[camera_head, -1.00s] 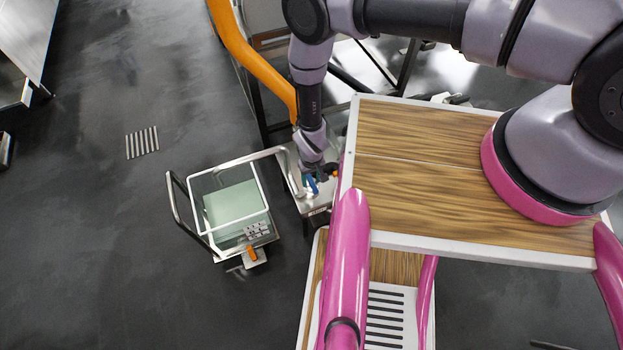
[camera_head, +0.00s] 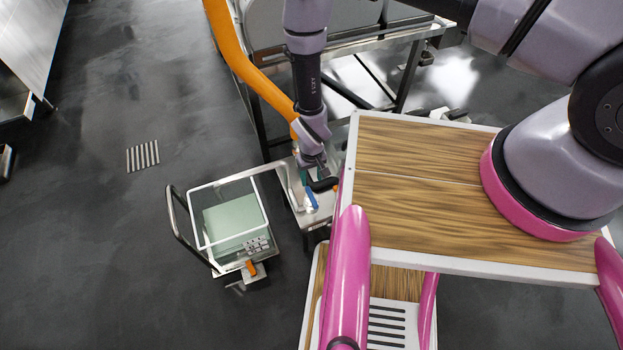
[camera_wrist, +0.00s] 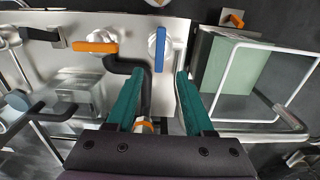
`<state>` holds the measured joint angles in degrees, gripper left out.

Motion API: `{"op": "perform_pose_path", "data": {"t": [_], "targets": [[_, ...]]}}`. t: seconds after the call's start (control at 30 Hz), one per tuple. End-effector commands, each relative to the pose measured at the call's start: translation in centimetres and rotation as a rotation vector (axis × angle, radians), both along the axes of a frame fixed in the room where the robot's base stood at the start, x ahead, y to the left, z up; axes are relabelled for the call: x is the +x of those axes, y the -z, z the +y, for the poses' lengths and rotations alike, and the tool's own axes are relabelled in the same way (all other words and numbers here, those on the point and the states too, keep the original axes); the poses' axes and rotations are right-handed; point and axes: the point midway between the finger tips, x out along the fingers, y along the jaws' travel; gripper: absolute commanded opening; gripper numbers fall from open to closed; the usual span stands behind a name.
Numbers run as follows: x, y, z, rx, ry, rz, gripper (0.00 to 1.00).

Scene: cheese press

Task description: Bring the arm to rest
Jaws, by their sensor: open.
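My gripper (camera_wrist: 158,75) is open, with its two teal fingers apart and no object held between them. In the head view my arm reaches down, and the gripper (camera_head: 305,175) is over the steel bench with valves, partly hidden by my wrist. In the wrist view a blue valve handle (camera_wrist: 160,48) lies ahead of the fingertips, and an orange valve handle (camera_wrist: 95,47) is to its left. A black bent pipe (camera_wrist: 128,66) shows beyond and between the fingers. I cannot tell whether the fingers touch anything.
A clear-sided box with a white frame (camera_head: 207,247) and a pale green block (camera_head: 233,215) stands left of the bench. A thick orange pipe (camera_head: 235,55) runs down to the bench. A steel-framed table (camera_head: 400,40) stands behind.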

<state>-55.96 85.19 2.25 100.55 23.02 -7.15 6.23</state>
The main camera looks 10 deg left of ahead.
Motion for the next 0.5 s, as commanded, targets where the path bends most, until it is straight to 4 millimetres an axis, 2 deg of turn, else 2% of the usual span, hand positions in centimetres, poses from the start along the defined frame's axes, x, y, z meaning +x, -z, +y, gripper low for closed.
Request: {"op": "perform_pose_path", "data": {"t": [0.37,0.43,0.5], "targets": [[0.1,-0.1,0.1,0.001,0.001,0.000,0.53],[0.7,-0.8,0.4,0.007,0.008,-0.002,0.53],[2.0,-2.5,1.1,0.021,0.025,-0.007,0.53]]}}
